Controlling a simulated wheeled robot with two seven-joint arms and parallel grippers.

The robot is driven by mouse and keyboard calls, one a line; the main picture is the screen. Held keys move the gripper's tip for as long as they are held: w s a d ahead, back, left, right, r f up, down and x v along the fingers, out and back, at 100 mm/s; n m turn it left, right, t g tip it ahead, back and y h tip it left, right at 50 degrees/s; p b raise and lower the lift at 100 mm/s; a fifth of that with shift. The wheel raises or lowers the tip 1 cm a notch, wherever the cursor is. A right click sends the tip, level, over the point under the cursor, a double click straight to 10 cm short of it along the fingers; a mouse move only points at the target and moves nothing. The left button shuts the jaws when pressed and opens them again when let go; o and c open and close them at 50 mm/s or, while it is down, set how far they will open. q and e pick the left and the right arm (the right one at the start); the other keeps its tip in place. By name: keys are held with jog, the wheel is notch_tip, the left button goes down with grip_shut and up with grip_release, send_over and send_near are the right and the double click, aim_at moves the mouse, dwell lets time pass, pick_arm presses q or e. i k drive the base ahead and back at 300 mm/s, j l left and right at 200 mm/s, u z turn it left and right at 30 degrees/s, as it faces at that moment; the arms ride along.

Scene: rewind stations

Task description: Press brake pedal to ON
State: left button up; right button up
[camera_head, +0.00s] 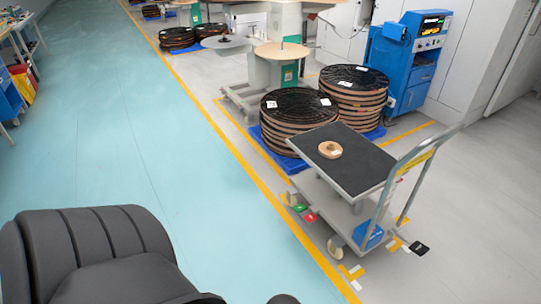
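A cart (362,176) with a dark top and a grey push handle (428,152) stands at right of centre. Low at its near left corner are a small green pedal (299,208) and a small red pedal (311,217), beside a caster. A black pedal-like piece (419,248) sits low at the right, close to the floor. I cannot tell from this view which one is the brake pedal's ON side or whether any is pressed. Neither gripper shows. Only dark parts of my own body fill the lower left, well apart from the cart.
A tan roll (330,149) lies on the cart top, and a blue box (368,235) is on its lower part. Stacked black reels (297,112) and a blue machine (408,62) stand behind. The teal floor (130,130) left of the yellow line is clear.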

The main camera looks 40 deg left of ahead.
aim_at(308, 215)
jog(key=u, duration=1.05)
